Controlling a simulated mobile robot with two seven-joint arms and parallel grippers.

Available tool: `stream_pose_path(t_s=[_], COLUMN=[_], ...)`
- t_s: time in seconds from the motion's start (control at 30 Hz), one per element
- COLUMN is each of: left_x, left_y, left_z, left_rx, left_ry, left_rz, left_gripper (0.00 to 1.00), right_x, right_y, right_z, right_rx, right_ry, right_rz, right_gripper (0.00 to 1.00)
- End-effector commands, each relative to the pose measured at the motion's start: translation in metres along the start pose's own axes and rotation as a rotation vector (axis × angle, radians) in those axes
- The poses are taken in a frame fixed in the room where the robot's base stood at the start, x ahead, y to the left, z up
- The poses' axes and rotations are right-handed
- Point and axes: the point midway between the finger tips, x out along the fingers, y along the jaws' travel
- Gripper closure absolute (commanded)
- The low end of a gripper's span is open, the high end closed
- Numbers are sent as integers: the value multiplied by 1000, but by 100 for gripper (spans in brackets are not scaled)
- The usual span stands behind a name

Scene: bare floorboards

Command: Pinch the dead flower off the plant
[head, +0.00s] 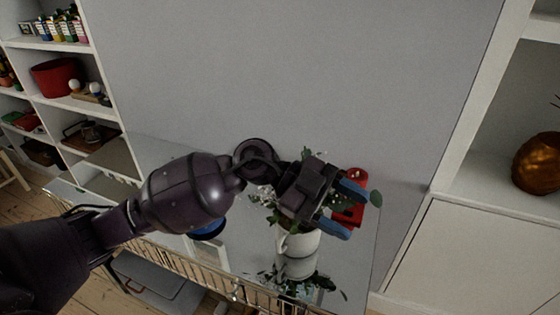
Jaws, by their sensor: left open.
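The plant (268,198) stands in a white pot (301,243) on a glossy, reflective tabletop. It has green leaves and small white blooms. My left gripper (344,210) is over the plant's right side, its two blue-tipped fingers apart and pointing right. It is open, and I see nothing held between the fingers. The gripper body covers much of the plant, and I cannot make out the dead flower. My right gripper is not in view.
A red object (354,204) stands right behind my left gripper's fingers. A blue round item (208,230) sits on the tabletop (345,275), partly under my left arm. Shelves flank the grey wall, with a bronze vase (537,163) at right.

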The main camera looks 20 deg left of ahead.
Motion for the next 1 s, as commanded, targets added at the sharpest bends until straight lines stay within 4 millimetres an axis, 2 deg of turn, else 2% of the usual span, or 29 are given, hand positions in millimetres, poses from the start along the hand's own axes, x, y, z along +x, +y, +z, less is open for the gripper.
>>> stream_pose_path(t_s=[0.1,0.2,0.4,0.53,0.7,1.0], left_x=[-17,-44,-105,-132,-141,-128], left_y=[0,-4,-22,-31,-33,-17], left_z=[19,36,51,52,55,88], left_rx=[-50,-117,-254,-311,-339,-341], left_ry=[-266,-519,-958,-1122,-1191,-1187], left_rz=[195,298,343,323,310,313], left_gripper=[42,42,42,42,42,42], right_x=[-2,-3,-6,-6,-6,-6], right_y=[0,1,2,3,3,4], right_z=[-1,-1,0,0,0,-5], right_rx=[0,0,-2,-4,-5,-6], right_ry=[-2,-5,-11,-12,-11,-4], right_rz=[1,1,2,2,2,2], right_gripper=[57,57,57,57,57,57])
